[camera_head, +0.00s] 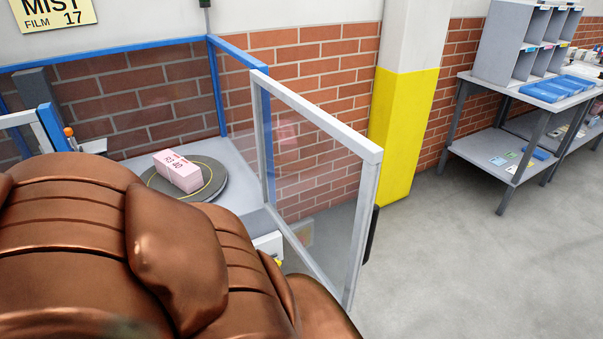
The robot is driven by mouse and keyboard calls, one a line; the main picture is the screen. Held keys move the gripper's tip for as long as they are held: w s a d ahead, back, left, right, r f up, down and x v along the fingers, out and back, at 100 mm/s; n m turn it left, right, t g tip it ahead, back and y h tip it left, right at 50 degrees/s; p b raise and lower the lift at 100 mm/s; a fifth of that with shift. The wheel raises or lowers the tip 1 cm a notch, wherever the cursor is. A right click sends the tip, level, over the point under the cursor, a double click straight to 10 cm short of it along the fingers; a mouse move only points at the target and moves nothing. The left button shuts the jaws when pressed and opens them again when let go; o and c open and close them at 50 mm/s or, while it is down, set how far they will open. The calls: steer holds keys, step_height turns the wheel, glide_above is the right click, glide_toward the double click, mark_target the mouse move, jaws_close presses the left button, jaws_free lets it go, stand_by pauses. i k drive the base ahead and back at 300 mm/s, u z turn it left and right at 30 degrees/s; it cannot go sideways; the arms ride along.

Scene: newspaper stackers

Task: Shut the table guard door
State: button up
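The guard door (372,160) is a clear panel in a light grey frame. It stands open, swung out from the blue guard frame (218,85) toward the right front. A black part, perhaps a handle, shows on its far edge (371,233). Behind it is the grey table (236,187) with a dark round turntable (217,181) and a pink bundle (178,172) on it. My brown arm fills the lower left and hides the table's front. My gripper is not in view, so I cannot tell whether it touches the door.
A yellow and white pillar (400,130) stands behind the door. At the right, a grey bench (490,150) holds a pigeonhole rack (510,50) and blue trays (560,88). The grey floor (450,270) right of the door is clear.

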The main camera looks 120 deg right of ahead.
mark_target(372, 155)
steer(key=z, duration=0.05)
steer(key=k, duration=2.05)
steer(key=z, duration=2.7)
steer(key=k, duration=1.15)
steer(key=u, duration=1.2)
steer(key=i, duration=0.5)
